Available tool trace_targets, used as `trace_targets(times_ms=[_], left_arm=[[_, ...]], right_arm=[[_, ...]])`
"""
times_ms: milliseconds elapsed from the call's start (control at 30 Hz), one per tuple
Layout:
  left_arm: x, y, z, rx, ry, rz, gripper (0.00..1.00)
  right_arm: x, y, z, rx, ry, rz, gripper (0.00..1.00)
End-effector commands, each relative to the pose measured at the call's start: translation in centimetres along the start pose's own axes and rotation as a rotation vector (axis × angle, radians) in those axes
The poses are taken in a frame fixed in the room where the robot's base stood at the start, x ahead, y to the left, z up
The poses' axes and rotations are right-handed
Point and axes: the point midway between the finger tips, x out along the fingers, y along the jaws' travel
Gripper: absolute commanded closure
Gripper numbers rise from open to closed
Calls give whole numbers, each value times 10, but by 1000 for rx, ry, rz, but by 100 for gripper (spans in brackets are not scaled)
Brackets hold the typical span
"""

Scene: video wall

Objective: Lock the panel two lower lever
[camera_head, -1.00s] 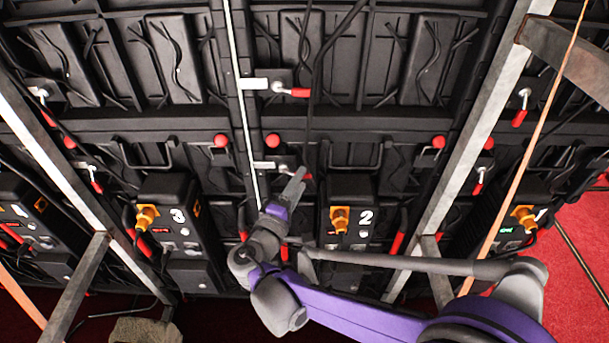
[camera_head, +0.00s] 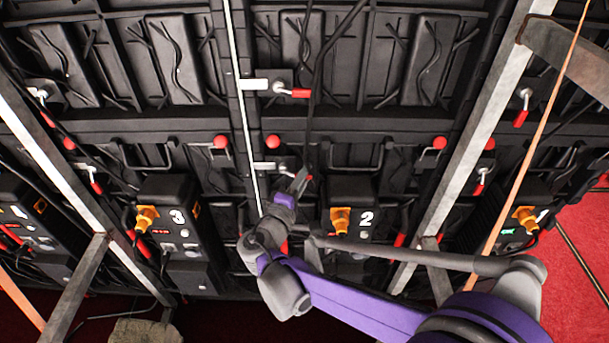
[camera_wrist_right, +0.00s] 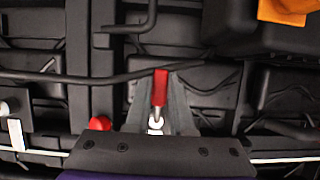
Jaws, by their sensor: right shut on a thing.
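The box of panel two (camera_head: 352,215), marked with a 2, hangs right of the middle in the head view. The lower lever, with its red handle (camera_head: 309,178), is up and left of that box, mostly hidden by my gripper. My right gripper (camera_head: 301,179) reaches it from below. In the right wrist view the red handle (camera_wrist_right: 160,86) stands between the two grey fingers of my right gripper (camera_wrist_right: 160,97), with its silver pivot (camera_wrist_right: 155,122) nearer the palm. The gripper is shut on this handle. My left gripper is not in view.
The upper lever (camera_head: 300,93) of the same seam points right. A red knob (camera_head: 272,141) and a black handle bar (camera_head: 355,165) are close by. An orange connector (camera_head: 340,219) sits on the box. Metal struts (camera_head: 470,150) slope at the right; cables hang near the gripper.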

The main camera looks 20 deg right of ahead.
Motion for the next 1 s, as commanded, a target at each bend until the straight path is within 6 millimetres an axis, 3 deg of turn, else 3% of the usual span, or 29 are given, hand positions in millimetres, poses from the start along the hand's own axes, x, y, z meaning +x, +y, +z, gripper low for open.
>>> trace_targets(times_ms=[467, 1000], left_arm=[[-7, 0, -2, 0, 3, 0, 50], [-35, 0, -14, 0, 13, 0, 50]], right_arm=[[0, -3, 0, 78, 0, -32, 100], [-3, -24, -6, 506, -1, -210, 100]])
